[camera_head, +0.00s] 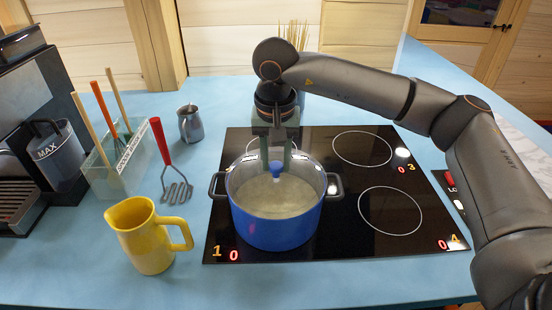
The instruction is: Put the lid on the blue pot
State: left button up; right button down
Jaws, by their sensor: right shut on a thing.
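The blue pot (277,232) stands on the black cooktop, with a dark handle on each side. A clear glass lid (252,184) with a blue knob (277,169) is over the pot's opening, roughly level. I cannot tell whether its rim touches the pot all round. My right gripper (276,163) points down from above and is shut on the lid's knob. Its fingers partly hide the knob and the far side of the lid. My left gripper is not in view.
The cooktop (310,153) has bare rings to the right of the pot. A yellow pitcher (148,238), a red-handled masher (166,160), a utensil holder (118,167), a metal jug (190,124) and a coffee machine (38,110) stand or lie to the left. The front counter is clear.

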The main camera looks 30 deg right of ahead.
jog(key=shift+f, duration=0.25)
grip_release()
dwell(0.8)
jog(key=shift+r+p, duration=2.4)
jog(key=shift+r, duration=1.15)
jog(key=shift+s+f, duration=0.1)
